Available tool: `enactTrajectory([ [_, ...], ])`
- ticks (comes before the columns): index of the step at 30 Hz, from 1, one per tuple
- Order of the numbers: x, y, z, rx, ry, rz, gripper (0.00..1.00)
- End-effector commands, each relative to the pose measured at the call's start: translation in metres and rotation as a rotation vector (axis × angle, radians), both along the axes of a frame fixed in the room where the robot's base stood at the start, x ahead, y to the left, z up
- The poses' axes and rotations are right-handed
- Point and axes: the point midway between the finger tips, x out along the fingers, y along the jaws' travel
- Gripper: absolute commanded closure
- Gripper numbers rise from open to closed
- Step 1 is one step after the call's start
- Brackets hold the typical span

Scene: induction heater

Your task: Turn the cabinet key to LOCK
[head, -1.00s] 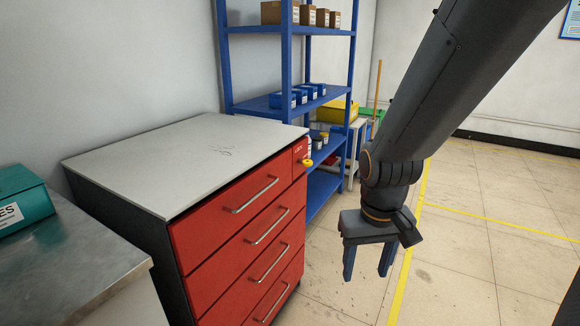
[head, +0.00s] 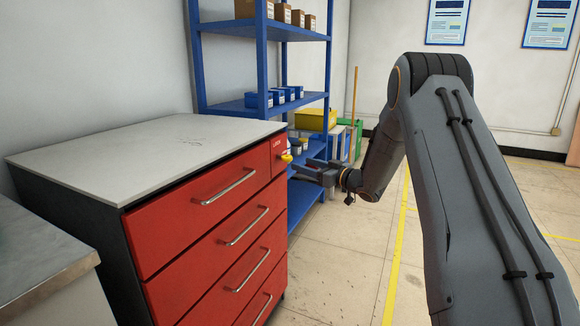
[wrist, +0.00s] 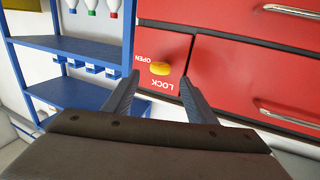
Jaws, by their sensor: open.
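The yellow cabinet key (head: 287,158) sits in the small lock panel (head: 278,147) at the top right corner of the red drawer cabinet (head: 200,232). In the wrist view the key (wrist: 160,68) lies with its long side roughly along the picture's width, between the printed words OPEN (wrist: 144,59) and LOCK (wrist: 160,84). My gripper (head: 304,169) is open, just right of the key in the head view. In the wrist view its two fingers (wrist: 158,82) point towards the panel, one on each side of the key, and do not appear to touch it.
A blue shelf unit (head: 262,102) with boxes stands behind the cabinet. Drawer handles (head: 226,187) stick out from the cabinet front. A metal-topped bench (head: 40,262) is at the left. The floor (head: 345,270) right of the cabinet is clear.

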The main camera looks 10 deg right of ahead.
Motion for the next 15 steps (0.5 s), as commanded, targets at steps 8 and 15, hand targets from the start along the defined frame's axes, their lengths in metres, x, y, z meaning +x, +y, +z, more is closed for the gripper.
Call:
enactTrajectory([
  [8,0.027,0.021,0.000,0.004,-0.007,0.011,0.48],
  [15,0.053,0.040,0.000,0.003,-0.006,0.009,0.48],
])
